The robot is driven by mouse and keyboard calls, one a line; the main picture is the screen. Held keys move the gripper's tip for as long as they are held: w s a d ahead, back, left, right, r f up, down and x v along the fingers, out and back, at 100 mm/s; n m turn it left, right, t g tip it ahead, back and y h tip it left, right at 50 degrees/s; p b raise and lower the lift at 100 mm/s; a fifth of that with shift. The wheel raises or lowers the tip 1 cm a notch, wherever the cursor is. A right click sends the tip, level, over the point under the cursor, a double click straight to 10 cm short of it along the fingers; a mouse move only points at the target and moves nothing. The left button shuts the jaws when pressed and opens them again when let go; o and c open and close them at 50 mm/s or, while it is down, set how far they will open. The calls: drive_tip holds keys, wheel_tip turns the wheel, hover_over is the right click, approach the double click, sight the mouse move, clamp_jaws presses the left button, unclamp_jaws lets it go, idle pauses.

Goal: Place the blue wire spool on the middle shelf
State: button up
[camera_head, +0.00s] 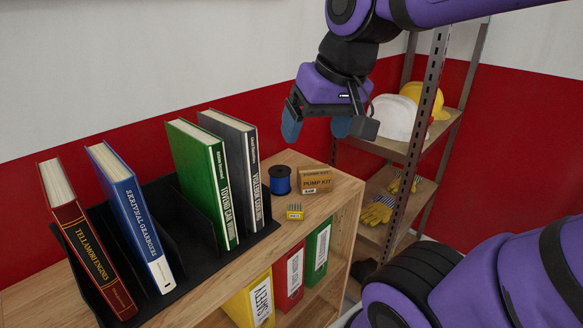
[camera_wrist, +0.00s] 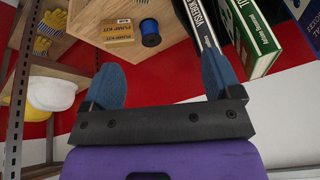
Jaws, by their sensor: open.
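The blue wire spool (camera_head: 280,180) stands upright on the wooden cabinet top, between the books and the pump kit box. In the wrist view the spool (camera_wrist: 150,33) lies beyond the fingertips, between them in the picture. My gripper (camera_head: 316,128) is open and empty, above and behind the spool, with its blue fingers apart; it also shows in the wrist view (camera_wrist: 163,85). A metal-post shelf rack stands at the right.
Upright books, including a grey one (camera_head: 235,165), stand at left. Yellow gloves (camera_head: 378,212) lie on a lower shelf. A rack post (camera_head: 425,120) stands before the shelves.

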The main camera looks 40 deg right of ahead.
drive_tip(key=w+d+f+m+g+y, duration=0.2)
drive_tip(key=w+d+f+m+g, duration=0.15)
drive_tip(key=w+m, duration=0.7)
drive_tip(key=m+y, duration=0.2)
drive_tip(key=m, duration=0.4)
approach(282, 170)
drive_tip(key=w+f, duration=0.1)
drive_tip(key=f, duration=0.1)
drive_tip(key=shift+g, duration=0.45)
drive_tip(key=x, duration=0.4)
drive_tip(key=shift+w+a, duration=0.1)
drive_tip(key=shift+a, duration=0.3)
drive_tip(key=shift+x, duration=2.95)
drive_tip(key=c, duration=1.1)
